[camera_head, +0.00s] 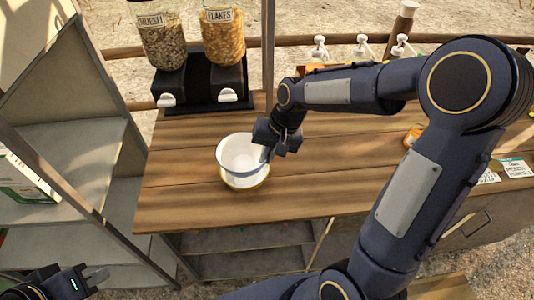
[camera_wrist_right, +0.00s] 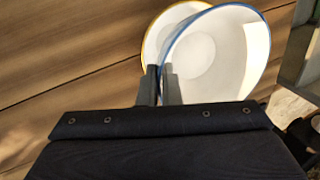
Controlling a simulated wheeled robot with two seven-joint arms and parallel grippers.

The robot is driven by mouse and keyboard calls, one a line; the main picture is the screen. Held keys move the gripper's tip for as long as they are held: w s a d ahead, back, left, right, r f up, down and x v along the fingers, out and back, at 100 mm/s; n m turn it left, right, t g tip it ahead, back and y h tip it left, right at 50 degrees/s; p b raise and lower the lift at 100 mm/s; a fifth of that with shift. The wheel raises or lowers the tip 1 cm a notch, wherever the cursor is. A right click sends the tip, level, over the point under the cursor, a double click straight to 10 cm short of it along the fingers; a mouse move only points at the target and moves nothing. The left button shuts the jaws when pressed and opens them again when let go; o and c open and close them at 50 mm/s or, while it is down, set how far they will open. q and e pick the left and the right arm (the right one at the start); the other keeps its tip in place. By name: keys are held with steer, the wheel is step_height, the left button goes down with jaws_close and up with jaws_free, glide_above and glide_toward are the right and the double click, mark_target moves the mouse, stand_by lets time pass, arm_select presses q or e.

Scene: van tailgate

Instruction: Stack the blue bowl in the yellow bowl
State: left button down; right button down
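The blue bowl (camera_head: 240,152), white inside with a blue rim, is at the middle of the wooden counter in the head view. The yellow bowl (camera_head: 246,185) shows as a yellow-edged strip below it. In the wrist view the blue bowl (camera_wrist_right: 215,58) overlaps the yellow bowl (camera_wrist_right: 160,30), whose rim shows at upper left. My right gripper (camera_head: 268,152) is at the blue bowl's right side; its fingers (camera_wrist_right: 161,85) pinch the rim. Whether the bowls touch is unclear. My left gripper (camera_head: 97,279) is at the lower left, away from the bowls; its finger gap is unclear.
Two cereal dispensers (camera_head: 200,80) stand on a black base at the counter's back left. Pump bottles (camera_head: 360,45) stand along the back right. An orange jar (camera_head: 413,135) and cards (camera_head: 515,168) lie to the right. The counter (camera_head: 180,205) is clear left of the bowls.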

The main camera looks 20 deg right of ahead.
steer(key=shift+f+b, duration=0.4)
steer(key=shift+f, duration=0.15)
steer(key=c, duration=1.6)
jaws_free()
steer(key=shift+r, duration=0.1)
steer(key=p+v, duration=0.1)
steer(key=v, duration=1.1)
steer(key=s+f+n+t, duration=0.1)
steer(key=s, duration=0.5)
steer(key=s+a+n+t, duration=0.1)
steer(key=s, duration=0.5)
steer(key=s+f+n+t, duration=0.1)
steer(key=s+t, duration=0.1)
steer(key=s, duration=0.4)
steer(key=shift+a+f, duration=0.3)
